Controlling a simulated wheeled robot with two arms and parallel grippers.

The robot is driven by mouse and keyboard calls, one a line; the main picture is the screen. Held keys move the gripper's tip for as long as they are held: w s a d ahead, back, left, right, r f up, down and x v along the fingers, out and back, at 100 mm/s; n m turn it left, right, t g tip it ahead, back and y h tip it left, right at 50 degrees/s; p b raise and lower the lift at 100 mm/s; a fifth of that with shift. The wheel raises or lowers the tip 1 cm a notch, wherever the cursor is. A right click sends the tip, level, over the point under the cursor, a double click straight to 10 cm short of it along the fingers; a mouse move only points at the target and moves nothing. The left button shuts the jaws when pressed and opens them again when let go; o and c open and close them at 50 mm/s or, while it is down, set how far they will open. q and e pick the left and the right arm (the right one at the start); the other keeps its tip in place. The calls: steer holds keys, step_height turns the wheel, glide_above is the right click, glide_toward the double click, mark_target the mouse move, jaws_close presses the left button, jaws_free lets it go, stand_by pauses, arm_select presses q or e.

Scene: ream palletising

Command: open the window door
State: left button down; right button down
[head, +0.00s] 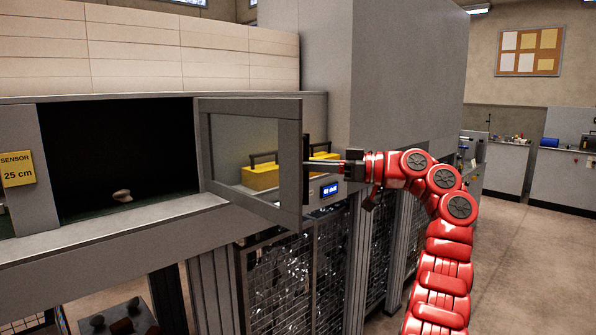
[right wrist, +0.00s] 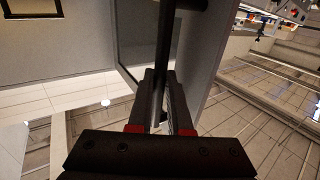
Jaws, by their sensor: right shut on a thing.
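The window door (head: 291,165), a grey frame with a clear pane, stands swung outward from the dark opening (head: 120,150) in the grey cabinet. It is hinged beside the opening, and its free edge is toward my right arm. A black upright bar handle (head: 306,170) is on that free edge. My right gripper (head: 320,167) is shut on the handle. In the right wrist view the dark bar handle (right wrist: 165,45) runs between the fingers of the gripper (right wrist: 159,100). My left gripper is not in view.
A yellow sensor sign (head: 17,169) is at the left. A yellow part (head: 260,177) shows through the pane. Mesh panels (head: 280,280) stand below the door. Open floor (head: 530,260) lies to the right.

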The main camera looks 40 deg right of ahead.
steer(key=shift+w+d+f, duration=0.1)
steer(key=shift+d, duration=0.1)
stand_by(0.3)
steer(key=c, duration=0.8)
jaws_free()
steer(key=shift+w, duration=0.1)
steer(key=shift+c, duration=0.2)
steer(key=p+v, duration=0.1)
steer(key=v, duration=1.6)
steer(key=shift+d, duration=0.2)
